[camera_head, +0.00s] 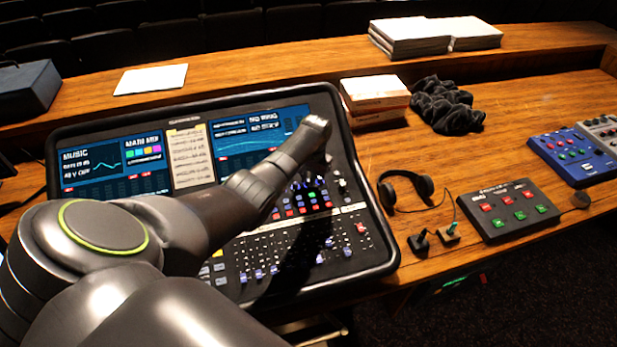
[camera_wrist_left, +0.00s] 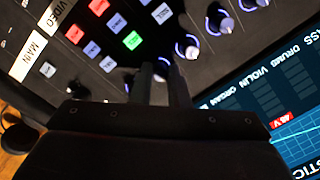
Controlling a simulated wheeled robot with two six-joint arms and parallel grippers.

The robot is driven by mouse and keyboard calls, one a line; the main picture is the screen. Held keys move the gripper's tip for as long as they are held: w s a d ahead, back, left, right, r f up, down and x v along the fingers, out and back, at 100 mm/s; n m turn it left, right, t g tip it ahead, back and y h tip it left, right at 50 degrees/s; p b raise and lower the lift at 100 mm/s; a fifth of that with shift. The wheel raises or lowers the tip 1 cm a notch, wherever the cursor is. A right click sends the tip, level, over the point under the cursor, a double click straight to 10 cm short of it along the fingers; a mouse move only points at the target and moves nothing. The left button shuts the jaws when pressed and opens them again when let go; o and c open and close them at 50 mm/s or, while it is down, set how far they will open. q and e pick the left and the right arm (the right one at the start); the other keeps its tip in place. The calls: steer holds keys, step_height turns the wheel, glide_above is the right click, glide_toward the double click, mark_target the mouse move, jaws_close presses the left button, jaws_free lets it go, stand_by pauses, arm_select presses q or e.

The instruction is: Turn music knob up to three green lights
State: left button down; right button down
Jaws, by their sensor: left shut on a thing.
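The mixing desk (camera_head: 366,245) is a black console with screens; one screen at its left reads MUSIC (camera_head: 76,155). My left arm reaches across it. My left gripper (camera_head: 326,157) is down at the knob row below the right screen. In the left wrist view its dark fingers (camera_wrist_left: 161,78) are shut on a knob, mostly hidden between them; its label is not readable. A neighbouring knob (camera_wrist_left: 187,48) has a lit white-violet rim. A green-lit button (camera_wrist_left: 132,40) and a red-lit one (camera_wrist_left: 75,34) are nearby. Any lights of the held knob are hard to tell. My right gripper is not in view.
Right of the console are headphones (camera_head: 422,184), a black box with red and green buttons (camera_head: 506,210), a blue mixer (camera_head: 575,157), dark bunched cloth (camera_head: 446,106) and boxes (camera_head: 376,93). Other knobs (camera_wrist_left: 220,20) stand close to my left fingers. Faders line the console's front.

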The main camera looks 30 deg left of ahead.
arm_select(q)
steer(key=m+p, duration=0.1)
steer(key=m, duration=0.1)
steer(key=shift+r+m, duration=0.1)
steer(key=shift+m, duration=0.3)
steer(key=shift+m+p, duration=0.5)
steer(key=shift+m, duration=0.9)
steer(key=c, duration=1.4)
jaws_free()
